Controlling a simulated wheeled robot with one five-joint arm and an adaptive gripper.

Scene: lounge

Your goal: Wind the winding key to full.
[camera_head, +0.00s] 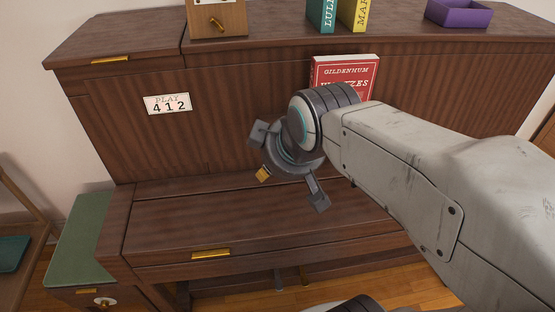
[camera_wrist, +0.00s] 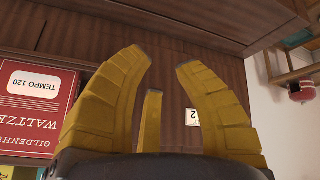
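A light wooden box (camera_head: 232,20) stands on top of the brown piano-like cabinet (camera_head: 115,125), cut off by the upper edge of the head view. A small brass piece (camera_head: 217,23) on its front looks like a key or crank. A white round plate with a knob (camera_head: 105,301) shows low at the left; I cannot tell which of these is the winding key. My gripper (camera_head: 288,170) is in front of the cabinet, right of and below the box, apart from both. Its yellow-padded fingers also show in the wrist view (camera_wrist: 163,63), spread and empty.
A red waltzes book (camera_head: 345,72) leans on the cabinet front behind my wrist; it appears upside down in the wrist view (camera_wrist: 38,100). A card reading 412 (camera_head: 168,104) is left. Teal (camera_head: 322,14) and yellow (camera_head: 353,14) books and a purple tray (camera_head: 458,14) are on top.

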